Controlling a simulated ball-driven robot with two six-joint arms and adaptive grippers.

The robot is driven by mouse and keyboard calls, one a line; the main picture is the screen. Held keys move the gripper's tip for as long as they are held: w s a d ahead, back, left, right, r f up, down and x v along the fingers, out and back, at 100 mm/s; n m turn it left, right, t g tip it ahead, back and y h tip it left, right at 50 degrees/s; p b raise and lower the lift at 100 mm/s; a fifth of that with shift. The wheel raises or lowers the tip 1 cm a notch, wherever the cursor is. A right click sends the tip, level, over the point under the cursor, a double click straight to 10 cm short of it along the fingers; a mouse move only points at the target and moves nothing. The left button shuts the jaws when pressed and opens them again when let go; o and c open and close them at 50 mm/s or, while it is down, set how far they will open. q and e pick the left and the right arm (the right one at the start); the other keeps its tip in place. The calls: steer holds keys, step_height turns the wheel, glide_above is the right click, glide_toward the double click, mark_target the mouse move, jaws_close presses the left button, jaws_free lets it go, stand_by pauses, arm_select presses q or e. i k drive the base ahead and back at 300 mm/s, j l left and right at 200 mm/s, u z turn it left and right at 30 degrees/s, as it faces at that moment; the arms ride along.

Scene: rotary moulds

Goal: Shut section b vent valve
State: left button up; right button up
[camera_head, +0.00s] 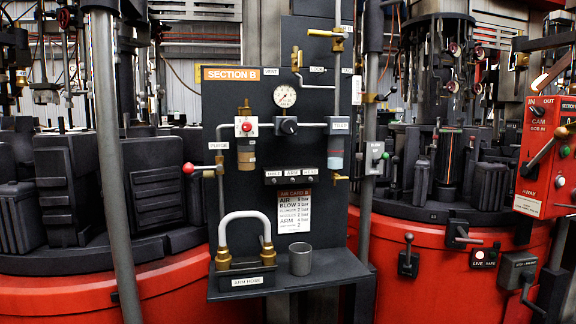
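The section B panel (262,110) is a dark upright board in the middle of the view, with an orange SECTION B sign (231,74) at its top left. A white VENT label (271,71) sits right of that sign. Just right of the label is a small brass valve (296,59) on a grey pipe, which looks like the vent valve. Its handle appears roughly upright, but it is too small to tell whether it is open or shut. Neither of my grippers is in view.
A pressure gauge (285,96) is just below the valve. A red-knobbed purge lever (188,168) sticks out left. A shelf (335,276) carries a grey cup (300,261) and a hose loop (245,220). Grey posts (112,170) stand either side; red-based machines flank the panel.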

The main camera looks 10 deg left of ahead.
mark_target(299, 60)
steer(key=i+l+u, duration=0.1)
steer(key=l, duration=0.2)
steer(key=i+l, duration=0.15)
steer(key=l, duration=0.15)
steer(key=i+l+u, duration=0.15)
steer(key=l, duration=0.15)
steer(key=i+l, duration=0.1)
steer(key=l, duration=0.2)
steer(key=u, duration=0.05)
